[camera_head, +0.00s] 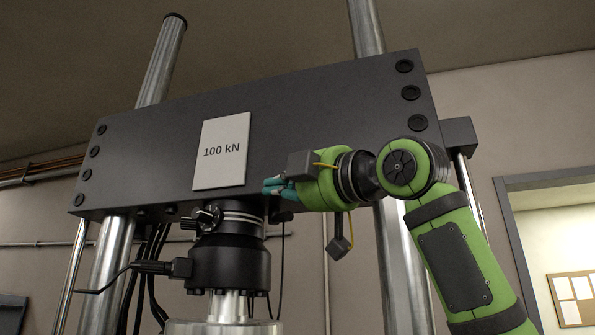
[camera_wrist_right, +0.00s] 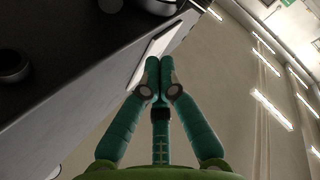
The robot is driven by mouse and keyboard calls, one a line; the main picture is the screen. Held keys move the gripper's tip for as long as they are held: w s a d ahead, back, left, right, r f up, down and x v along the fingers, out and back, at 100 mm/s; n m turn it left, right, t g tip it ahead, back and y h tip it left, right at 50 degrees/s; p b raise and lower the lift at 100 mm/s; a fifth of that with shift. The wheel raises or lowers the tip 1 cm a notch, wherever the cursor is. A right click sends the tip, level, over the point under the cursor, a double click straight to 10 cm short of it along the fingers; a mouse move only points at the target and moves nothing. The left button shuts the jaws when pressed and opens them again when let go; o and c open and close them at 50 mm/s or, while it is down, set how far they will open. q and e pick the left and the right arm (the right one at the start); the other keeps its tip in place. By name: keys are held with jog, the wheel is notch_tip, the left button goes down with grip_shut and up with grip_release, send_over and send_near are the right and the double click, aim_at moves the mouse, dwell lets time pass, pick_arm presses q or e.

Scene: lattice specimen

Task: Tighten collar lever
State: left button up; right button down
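The collar (camera_head: 243,220) is a dark ring with bright bands under the grey crosshead, above a black cylinder (camera_head: 230,268). A small black clamp fitting (camera_head: 208,217) sticks out on its left side. A small dark knob (camera_head: 284,216) shows to its right; I cannot tell which part is the lever. My right gripper (camera_head: 268,187) reaches in from the right, in front of the crosshead's lower edge, above and right of the collar and apart from it. In the right wrist view its teal fingers (camera_wrist_right: 160,66) meet at the tips with nothing visible between them. My left gripper is out of view.
The crosshead (camera_head: 310,130) carries a white "100 kN" plate (camera_head: 221,151), close to my right fingers. Steel columns (camera_head: 110,265) stand on both sides. A connector with a cable (camera_head: 150,268) juts left from the black cylinder, and dark cables hang behind. A doorway (camera_head: 508,215) is far right.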

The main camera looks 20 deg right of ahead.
jog(key=x, duration=0.1)
jog(key=p+x, duration=0.1)
jog(key=x, duration=0.1)
jog(key=p+x, duration=0.1)
jog(key=shift+w+d+r, duration=0.1)
jog(key=shift+w, duration=0.45)
jog(key=shift+d+f, duration=0.55)
jog(key=shift+d, duration=0.1)
jog(key=shift+s+d+f, duration=0.15)
jog(key=shift+d+f, duration=0.1)
jog(key=shift+d, duration=0.05)
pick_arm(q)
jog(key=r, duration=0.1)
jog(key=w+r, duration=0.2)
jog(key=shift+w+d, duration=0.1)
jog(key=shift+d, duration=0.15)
pick_arm(e)
jog(key=d, duration=0.3)
jog(key=w+d+f, duration=0.1)
jog(key=d, duration=0.1)
jog(key=shift+s, duration=0.1)
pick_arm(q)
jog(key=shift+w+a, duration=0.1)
pick_arm(e)
jog(key=shift+s, duration=0.1)
